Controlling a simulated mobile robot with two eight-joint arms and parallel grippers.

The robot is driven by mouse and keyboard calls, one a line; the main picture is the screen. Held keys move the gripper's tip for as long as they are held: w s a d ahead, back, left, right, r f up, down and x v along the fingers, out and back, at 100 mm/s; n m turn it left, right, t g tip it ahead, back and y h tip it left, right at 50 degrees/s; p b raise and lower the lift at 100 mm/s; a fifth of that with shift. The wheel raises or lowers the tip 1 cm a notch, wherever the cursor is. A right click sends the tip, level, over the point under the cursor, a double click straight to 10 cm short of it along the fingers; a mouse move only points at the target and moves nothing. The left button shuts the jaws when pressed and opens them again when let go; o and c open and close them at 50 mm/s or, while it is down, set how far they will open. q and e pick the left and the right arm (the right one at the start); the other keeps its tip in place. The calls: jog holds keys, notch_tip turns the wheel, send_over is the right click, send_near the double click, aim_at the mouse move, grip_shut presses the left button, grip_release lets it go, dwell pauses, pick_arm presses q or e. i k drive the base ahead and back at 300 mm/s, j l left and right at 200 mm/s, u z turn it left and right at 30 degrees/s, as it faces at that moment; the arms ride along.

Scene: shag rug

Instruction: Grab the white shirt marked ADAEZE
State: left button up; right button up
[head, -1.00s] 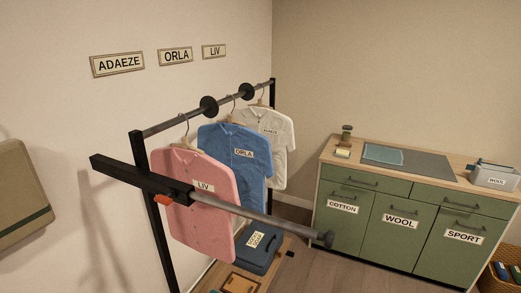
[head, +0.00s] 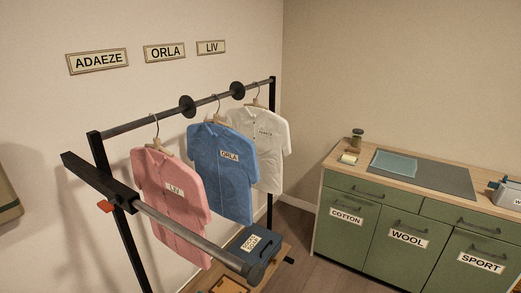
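The white shirt (head: 268,151) hangs on a hanger at the far end of the rack's rail (head: 209,103). A small label shows on its chest, too small to read clearly now. The blue shirt (head: 232,184) marked ORLA hangs in front of it and hides part of its left side. The pink shirt (head: 167,210) marked LIV hangs nearest. Black discs (head: 187,106) on the rail separate the hangers. Neither of my grippers is in view.
A dark bar with a grey rod (head: 190,233) crosses in front of the rack. A blue case (head: 262,250) sits on the low wooden shelf below the shirts. A green cabinet (head: 345,245) with COTTON, WOOL and SPORT doors stands right. Floor shows between rack and cabinet.

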aim_at(269, 132)
jog(key=i+l+u, duration=0.1)
jog(key=l, duration=0.25)
jog(key=i+l+u, duration=0.1)
jog(key=i+l, duration=0.15)
jog(key=i+l+u, duration=0.1)
jog(key=l, duration=0.35)
jog(key=i+l+u, duration=0.35)
jog(key=i+l, duration=0.5)
jog(key=i+l+u, duration=0.1)
jog(key=i, duration=0.4)
jog(key=i+l, duration=0.2)
jog(key=i, duration=0.35)
jog(key=j+u, duration=0.05)
